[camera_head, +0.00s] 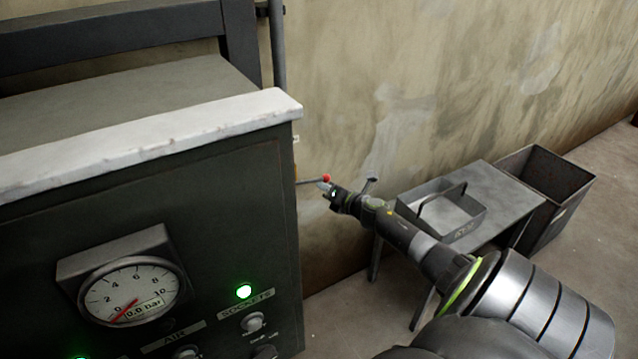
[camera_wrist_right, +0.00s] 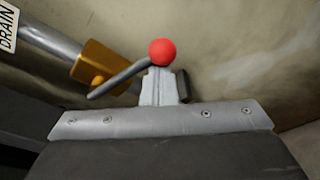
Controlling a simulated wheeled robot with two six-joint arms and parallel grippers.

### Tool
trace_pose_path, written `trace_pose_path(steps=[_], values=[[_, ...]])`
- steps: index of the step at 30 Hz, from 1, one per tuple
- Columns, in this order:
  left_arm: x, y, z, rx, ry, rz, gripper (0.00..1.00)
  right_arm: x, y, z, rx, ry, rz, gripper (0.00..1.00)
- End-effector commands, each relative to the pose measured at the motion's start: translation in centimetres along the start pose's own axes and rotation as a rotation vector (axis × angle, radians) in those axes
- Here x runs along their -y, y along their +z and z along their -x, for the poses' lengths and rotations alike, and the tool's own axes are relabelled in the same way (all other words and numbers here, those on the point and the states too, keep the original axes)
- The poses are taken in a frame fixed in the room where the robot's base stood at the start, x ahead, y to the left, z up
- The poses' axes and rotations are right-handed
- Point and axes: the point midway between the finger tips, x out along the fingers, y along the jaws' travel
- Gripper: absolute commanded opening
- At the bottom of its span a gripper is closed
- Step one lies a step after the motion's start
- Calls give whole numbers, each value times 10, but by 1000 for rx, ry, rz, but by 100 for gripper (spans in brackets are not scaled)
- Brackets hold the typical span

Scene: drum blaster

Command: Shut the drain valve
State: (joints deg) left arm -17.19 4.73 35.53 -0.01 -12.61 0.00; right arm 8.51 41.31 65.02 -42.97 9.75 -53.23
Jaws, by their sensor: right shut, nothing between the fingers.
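The drain valve has a brass body (camera_wrist_right: 102,68) on a grey pipe (camera_wrist_right: 52,40) in the right wrist view, with part of a DRAIN label (camera_wrist_right: 7,27) at the left edge. Its grey lever (camera_wrist_right: 122,76) slants across the body and ends in a red ball knob (camera_wrist_right: 162,52). The knob (camera_head: 326,177) also shows in the head view, just right of the cabinet's side. My right gripper (camera_wrist_right: 161,84) is shut and empty. Its fingertips are right by the knob, overlapping its lower edge in the picture; I cannot tell whether they touch. My left gripper is not in view.
The dark cabinet (camera_head: 200,245) with a pale top edge (camera_head: 150,140) and a gauge (camera_head: 130,292) near zero stands at left. A low table (camera_head: 500,185) with a handled tray (camera_head: 440,208) stands near my right arm, a bin (camera_head: 545,175) beyond it. The wall is close behind.

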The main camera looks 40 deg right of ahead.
Motion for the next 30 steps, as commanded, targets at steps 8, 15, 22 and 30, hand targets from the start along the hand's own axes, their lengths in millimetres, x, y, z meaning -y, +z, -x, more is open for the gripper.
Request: trace_pose_path(steps=[8, 15, 22, 30], values=[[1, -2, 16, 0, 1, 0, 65, -8, 14, 3, 2, -17, 79, 0], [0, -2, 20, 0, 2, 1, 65, -10, 17, 3, 2, -17, 77, 0], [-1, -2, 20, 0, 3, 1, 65, -10, 18, 3, 2, -17, 76, 0], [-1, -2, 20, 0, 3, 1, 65, -10, 18, 3, 3, -16, 77, 0]])
